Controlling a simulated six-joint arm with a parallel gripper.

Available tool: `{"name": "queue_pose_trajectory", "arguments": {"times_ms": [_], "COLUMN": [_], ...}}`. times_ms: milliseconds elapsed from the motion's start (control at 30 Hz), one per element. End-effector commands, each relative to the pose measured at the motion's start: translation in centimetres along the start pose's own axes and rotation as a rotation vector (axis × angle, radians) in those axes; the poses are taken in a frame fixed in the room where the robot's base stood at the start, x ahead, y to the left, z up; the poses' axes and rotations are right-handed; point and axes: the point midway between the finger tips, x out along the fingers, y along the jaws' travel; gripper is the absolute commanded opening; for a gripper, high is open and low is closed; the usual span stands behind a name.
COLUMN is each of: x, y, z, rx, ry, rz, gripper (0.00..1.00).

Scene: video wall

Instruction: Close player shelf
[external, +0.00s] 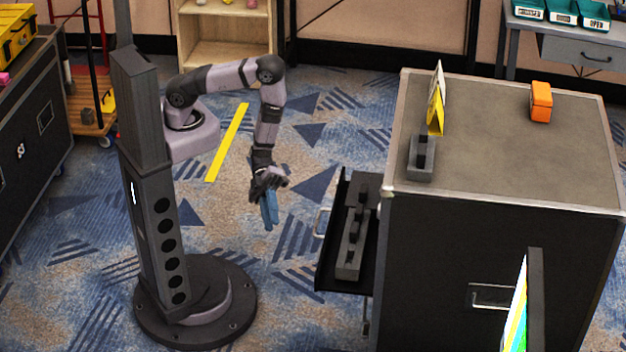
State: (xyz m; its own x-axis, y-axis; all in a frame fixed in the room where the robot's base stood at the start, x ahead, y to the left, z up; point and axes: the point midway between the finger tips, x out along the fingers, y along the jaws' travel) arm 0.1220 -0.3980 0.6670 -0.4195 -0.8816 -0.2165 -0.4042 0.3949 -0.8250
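The player shelf (327,268) is a black pull-out tray standing out from the left side of the large black case (440,260). Grey player units (349,245) sit on it, and a pale handle (321,223) is at its left edge. My gripper (269,222) hangs from my arm to the left of the shelf, pointing down with blue fingers. It is apart from the handle, with a gap of floor between them. The fingers overlap in this view, so their opening is unclear. No object shows in them.
On the case top stand a yellow sign (436,108), a small dark device (421,160) and an orange box (540,102). A screen (533,305) is at the front right. A wooden shelf unit (228,40) stands behind my arm. Patterned carpet is clear between my base and the case.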

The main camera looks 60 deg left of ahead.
Motion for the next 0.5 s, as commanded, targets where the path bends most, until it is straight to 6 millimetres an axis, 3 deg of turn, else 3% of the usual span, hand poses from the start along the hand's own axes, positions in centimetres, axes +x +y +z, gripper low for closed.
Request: {"name": "queue_pose_trajectory", "arguments": {"times_ms": [167, 233, 500], "x": [0.0, -0.01, -0.02], "y": [0.0, 0.0, -0.01], "z": [0.0, 0.0, 0.0], "rx": [0.0, 0.0, 0.0], "ry": [0.0, 0.0, 0.0], "rz": [0.0, 0.0, 0.0], "gripper": [0.15, 0.0, 0.0]}}
